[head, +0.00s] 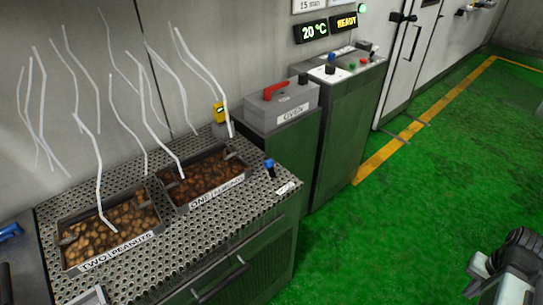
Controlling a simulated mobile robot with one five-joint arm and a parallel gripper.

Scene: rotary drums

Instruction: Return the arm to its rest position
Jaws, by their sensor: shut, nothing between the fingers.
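Part of my arm (512,272), grey and black, shows at the lower right corner over the green floor. It is cut off by the picture's edge. I cannot make out my gripper or its fingers in this view. The visible arm part is apart from the bench and machines and touches nothing that I can see.
A perforated metal bench (165,248) holds a tray labelled TWO PEANUTS (112,257) and a tray labelled ONE (208,203), both with white wisps above. A grey box with a red handle (283,106) and a control cabinet (345,125) stand behind. The green floor (400,220) is open.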

